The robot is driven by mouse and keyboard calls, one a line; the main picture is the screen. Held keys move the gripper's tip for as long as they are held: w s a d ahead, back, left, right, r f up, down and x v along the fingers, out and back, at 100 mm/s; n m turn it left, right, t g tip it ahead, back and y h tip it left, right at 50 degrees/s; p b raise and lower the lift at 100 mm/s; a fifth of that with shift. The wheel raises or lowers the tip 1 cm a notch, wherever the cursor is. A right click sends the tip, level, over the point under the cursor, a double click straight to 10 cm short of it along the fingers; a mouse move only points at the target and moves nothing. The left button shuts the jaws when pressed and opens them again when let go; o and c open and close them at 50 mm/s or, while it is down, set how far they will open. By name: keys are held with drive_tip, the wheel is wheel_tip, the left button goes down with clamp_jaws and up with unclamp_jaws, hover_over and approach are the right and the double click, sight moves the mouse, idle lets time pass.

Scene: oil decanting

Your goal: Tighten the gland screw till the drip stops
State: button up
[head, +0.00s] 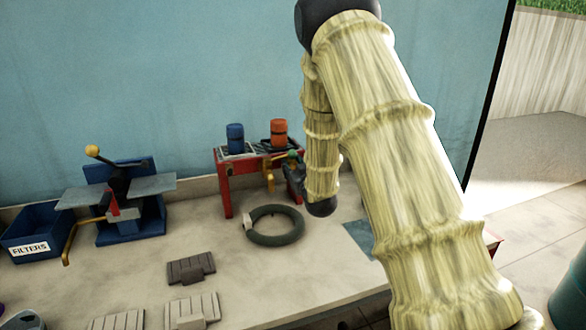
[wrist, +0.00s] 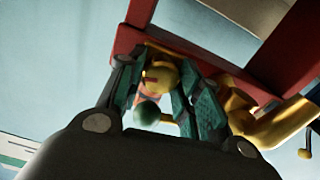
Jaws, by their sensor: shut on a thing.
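My gripper (wrist: 157,92) is at the red stand's tap, its teal finger pads on either side of a round yellow brass piece with a red mark, which I take as the gland screw (wrist: 160,76). The fingers are shut on it. A green ball (wrist: 147,112) shows just below it, between the fingers. The brass tap (wrist: 272,118) runs off to the right in the wrist view. In the head view the tap (head: 270,180) hangs at the stand's right side, and my arm hides part of this area. I cannot make out a drip.
The red stand (head: 223,185) carries a blue can (head: 235,138) and an orange can (head: 279,133). A dark ring (head: 252,234) lies on the bench in front. A blue press-like device (head: 130,215) and a blue FILTERS bin (head: 32,231) stand left. Slatted blocks (head: 191,268) lie at the front.

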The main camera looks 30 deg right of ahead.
drive_tip(key=shift+f+m, duration=0.1)
drive_tip(key=shift+m, duration=0.9)
drive_tip(key=o, duration=1)
drive_tip(key=shift+s, duration=0.1)
drive_tip(key=v, duration=1.1)
drive_tip(key=shift+s+a, duration=0.15)
drive_tip(key=shift+s, duration=0.25)
